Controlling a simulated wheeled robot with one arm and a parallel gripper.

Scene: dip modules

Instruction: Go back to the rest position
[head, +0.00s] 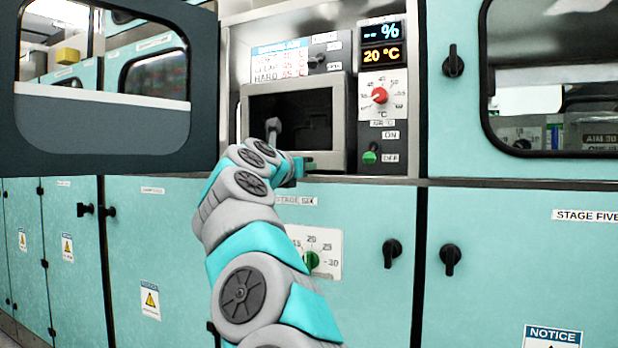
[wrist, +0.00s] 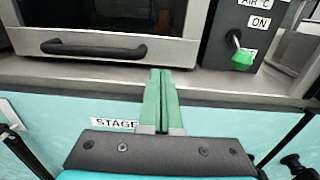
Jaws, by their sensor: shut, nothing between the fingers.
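My gripper shows in the wrist view (wrist: 160,100) as two green fingers pressed together, with nothing between them. The fingertips are in front of the lower edge of a small oven-like unit (wrist: 120,22) with a dark window and a black bar handle (wrist: 93,48). In the head view my gripper (head: 308,164) is at the lower right of this unit (head: 338,120), partly hidden by my arm. I cannot tell whether the fingertips touch the ledge. My arm reaches up from the bottom middle. The unit's door looks shut.
A control panel (head: 395,113) with a red knob (head: 380,95) and a green-tipped switch (head: 370,157), pointing down, is right of the unit. A large windowed door (head: 100,135) stands open at left. Teal cabinets (head: 490,230) with black knobs fill the front below.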

